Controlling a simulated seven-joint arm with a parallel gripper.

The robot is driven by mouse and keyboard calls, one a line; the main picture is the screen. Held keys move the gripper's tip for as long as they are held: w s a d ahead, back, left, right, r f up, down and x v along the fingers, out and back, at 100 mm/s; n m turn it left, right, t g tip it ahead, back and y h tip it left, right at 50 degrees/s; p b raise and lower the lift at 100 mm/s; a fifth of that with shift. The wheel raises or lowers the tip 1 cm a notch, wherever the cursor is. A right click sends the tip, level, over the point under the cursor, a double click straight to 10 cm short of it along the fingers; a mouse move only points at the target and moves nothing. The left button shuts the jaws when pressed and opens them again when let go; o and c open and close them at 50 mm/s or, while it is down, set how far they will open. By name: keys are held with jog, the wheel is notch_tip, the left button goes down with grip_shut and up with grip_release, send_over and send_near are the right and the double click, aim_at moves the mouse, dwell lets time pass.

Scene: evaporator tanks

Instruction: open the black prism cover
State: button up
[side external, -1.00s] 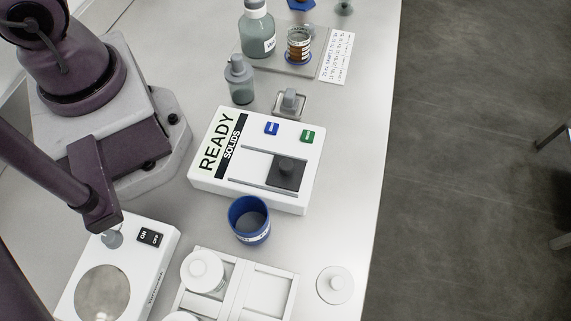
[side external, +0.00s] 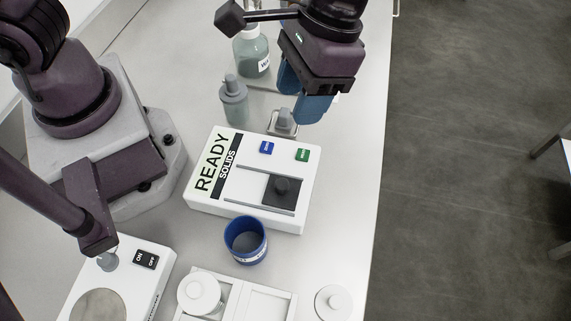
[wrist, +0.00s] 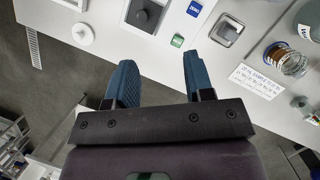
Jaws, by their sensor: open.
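The black prism cover (side external: 282,190) is a flat dark square with a round knob. It sits between two grey rails on the white READY SOLIDS instrument (side external: 230,205), at the rail end away from the display. The cover also shows at the top of the wrist view (wrist: 145,14). My gripper (side external: 305,108) is open, with blue fingers pointing down, above the bench and behind the instrument. In the wrist view, the open fingers (wrist: 158,62) have nothing between them, and the cover lies beyond the tips.
A blue cup (side external: 246,240) stands in front of the instrument. A grey dropper bottle (side external: 234,105) and a small square dish (side external: 283,122) are behind it. A white tray (side external: 240,300) and a white round lid (side external: 333,303) lie in front. The bench's right strip is clear.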

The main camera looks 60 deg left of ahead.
aim_at(283, 183)
jog(key=s+d+f, duration=0.1)
jog(key=f, duration=0.3)
jog(key=s+d+f+n, duration=0.1)
jog(key=f, duration=0.3)
jog(key=s+d+f+n, duration=0.1)
jog(key=s+f, duration=0.1)
jog(key=f, duration=0.3)
jog(key=shift+d+g, duration=0.1)
jog(key=shift+g, duration=0.3)
